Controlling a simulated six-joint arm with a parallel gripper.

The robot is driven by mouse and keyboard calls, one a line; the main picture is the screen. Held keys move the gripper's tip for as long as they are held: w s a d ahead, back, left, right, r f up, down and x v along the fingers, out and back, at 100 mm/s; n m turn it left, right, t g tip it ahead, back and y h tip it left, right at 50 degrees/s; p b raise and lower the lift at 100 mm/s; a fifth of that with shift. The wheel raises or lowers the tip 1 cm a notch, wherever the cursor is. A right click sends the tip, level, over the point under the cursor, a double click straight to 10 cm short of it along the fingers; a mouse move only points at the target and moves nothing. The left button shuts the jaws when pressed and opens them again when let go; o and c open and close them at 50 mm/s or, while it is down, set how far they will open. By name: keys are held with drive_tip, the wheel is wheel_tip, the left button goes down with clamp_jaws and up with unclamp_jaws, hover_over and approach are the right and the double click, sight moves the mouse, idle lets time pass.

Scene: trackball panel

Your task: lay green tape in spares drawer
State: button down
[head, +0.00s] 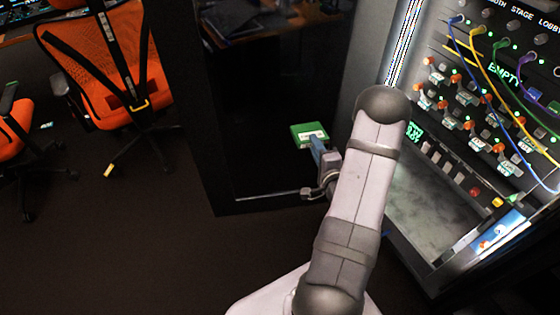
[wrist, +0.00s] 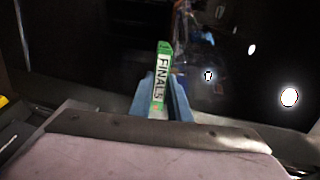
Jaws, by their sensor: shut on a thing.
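The green tape (head: 309,134) is a flat green box held out in front of the dark cabinet in the head view. In the wrist view its narrow edge shows a white label reading FINALS (wrist: 161,78), standing upright between two blue fingers. My gripper (head: 318,146) is shut on the tape at its near end; it also shows in the wrist view (wrist: 158,100). The tape appears clear of any surface. I cannot make out a spares drawer in either view.
A panel (head: 470,110) with knobs, coloured cables and a screen reading EMPTY stands at the right. Orange chairs (head: 95,60) stand at the left. The dark floor (head: 110,245) at lower left is open.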

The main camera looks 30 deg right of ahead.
drive_tip(key=s+d+f+m+g+h, duration=0.1)
drive_tip(key=s+d+m+g+h, duration=0.5)
drive_tip(key=d, duration=0.7)
drive_tip(key=s+d+f+m+g+h, duration=0.1)
drive_tip(key=s+m+g, duration=0.3)
drive_tip(key=s, duration=0.4)
drive_tip(key=s+d+f+m+g+h, duration=0.2)
drive_tip(key=s+d+f+m+g, duration=0.1)
drive_tip(key=s, duration=0.5)
drive_tip(key=shift+d+f+m+g+h, duration=0.4)
drive_tip(key=shift+m+g, duration=0.5)
drive_tip(key=shift+g, duration=0.3)
drive_tip(key=shift+f, duration=0.1)
